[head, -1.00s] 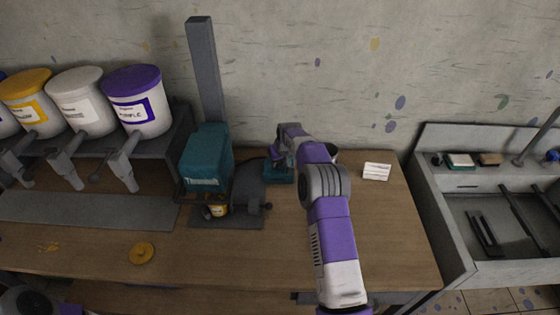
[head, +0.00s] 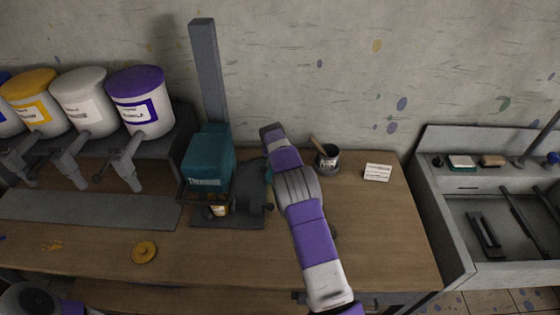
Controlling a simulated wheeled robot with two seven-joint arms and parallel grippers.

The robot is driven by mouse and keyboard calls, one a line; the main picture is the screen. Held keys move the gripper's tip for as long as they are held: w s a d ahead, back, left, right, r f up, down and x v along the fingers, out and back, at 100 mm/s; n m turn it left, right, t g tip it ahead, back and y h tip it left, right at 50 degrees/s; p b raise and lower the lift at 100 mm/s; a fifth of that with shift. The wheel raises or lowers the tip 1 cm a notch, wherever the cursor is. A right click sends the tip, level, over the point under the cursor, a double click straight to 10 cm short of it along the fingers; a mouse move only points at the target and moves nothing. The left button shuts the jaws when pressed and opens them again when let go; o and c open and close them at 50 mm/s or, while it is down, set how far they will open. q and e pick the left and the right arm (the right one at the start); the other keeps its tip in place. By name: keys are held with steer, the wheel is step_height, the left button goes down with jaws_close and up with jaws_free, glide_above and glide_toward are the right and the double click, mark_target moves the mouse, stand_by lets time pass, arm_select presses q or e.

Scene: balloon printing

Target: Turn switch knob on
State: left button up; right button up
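The printing machine has a teal housing (head: 209,158) in front of a tall grey post (head: 208,70), with a dark grey part (head: 248,186) at its right side. I cannot make out a switch knob. My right arm (head: 307,220) reaches up from the bottom, just right of the machine. Its far end (head: 272,134) is near the wall side of the table, and its fingertips are hidden behind the arm. A teal base beside the machine is almost fully covered by this arm. Part of my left arm (head: 28,300) shows at the bottom left; its gripper is out of view.
Paint buckets with purple (head: 134,78), white and orange lids stand on a rack at left. A yellow lid (head: 144,252) and a small paint jar (head: 218,209) are on the wooden table (head: 375,235). A dark cup (head: 327,158) and white label block (head: 377,172) stand right. A sink (head: 470,220) is beyond.

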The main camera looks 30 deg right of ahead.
stand_by(0.5)
steer(key=o, duration=1.1)
steer(key=shift+c, duration=0.2)
steer(key=v, duration=0.7)
steer(key=shift+r, duration=0.35)
